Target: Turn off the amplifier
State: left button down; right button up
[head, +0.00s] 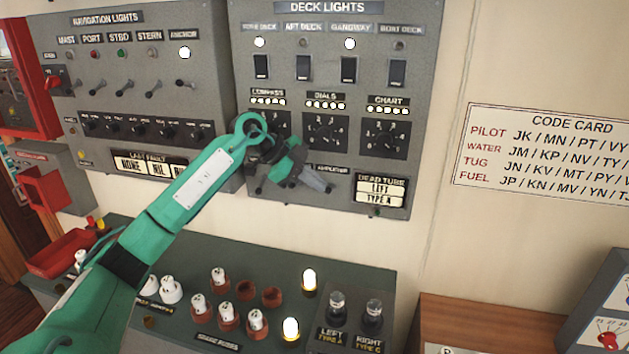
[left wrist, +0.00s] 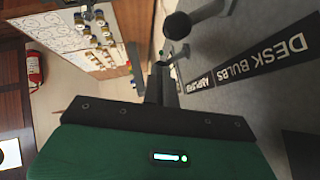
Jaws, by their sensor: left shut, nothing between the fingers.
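The amplifier label (head: 333,170) is on the lower part of the grey deck lights panel (head: 425,100), and it also shows in the left wrist view (left wrist: 199,83). My left gripper (head: 328,187) is shut and empty in front of the panel, just below that label. In the left wrist view its closed fingers (left wrist: 163,68) point at small levers beside the labels. A grey lever (left wrist: 205,18) with a rounded end stands out from the panel there. My arm and gripper hide much of the amplifier switch area in the head view, so I cannot tell the switch's position or whether the fingers touch it.
The navigation lights panel (head: 150,60) is to the left. Below is a dark green desk (head: 375,262) with several spare bulbs and two lit lamps. A dead tube sign (head: 380,191) is right of the gripper. A code card (head: 550,155) hangs on the wall.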

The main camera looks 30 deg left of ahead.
pick_arm(q)
jog(key=shift+s+f+b, duration=0.1)
jog(key=shift+f+b, duration=0.15)
jog(key=shift+b, duration=0.3)
jog(key=t+b, duration=0.1)
jog(key=b, duration=0.1)
jog(key=f+m+t+b, duration=0.1)
jog(key=b, duration=0.2)
jog(key=s+f+m+t+b, duration=0.1)
jog(key=t+b, duration=0.1)
jog(key=b, duration=0.1)
jog(key=shift+d+f, duration=0.2)
jog(key=shift+r, duration=0.1)
jog(key=shift+r+p, duration=0.65)
jog(key=shift+r, duration=0.1)
jog(key=shift+a, duration=0.15)
